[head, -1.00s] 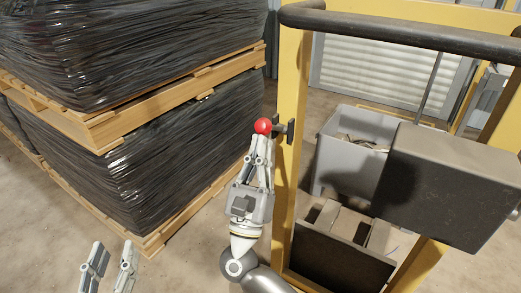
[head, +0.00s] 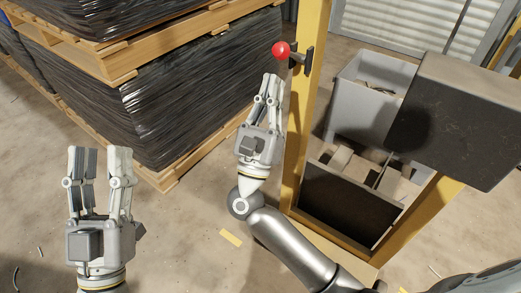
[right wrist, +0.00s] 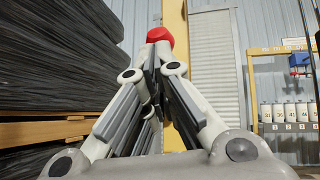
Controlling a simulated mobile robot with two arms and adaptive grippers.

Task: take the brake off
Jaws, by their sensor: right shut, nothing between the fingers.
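A red ball knob (head: 281,49) sits on a short dark lever (head: 301,59) mounted on a yellow upright post (head: 308,95). My right gripper (head: 270,78) is just below and left of the knob, pointing up at it, shut and empty; a small gap shows between them in the head view. In the right wrist view the red knob (right wrist: 161,35) shows just beyond the fingertips, which partly overlap its lower side. My left gripper (head: 103,152) is at the lower left, open and empty, over bare floor.
Black-wrapped stacks (head: 185,85) on wooden pallets (head: 130,50) stand at the left. Right of the post, a grey bin (head: 362,105) and a dark box (head: 455,120) sit within the yellow frame. Bare floor lies between the pallets and my arms.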

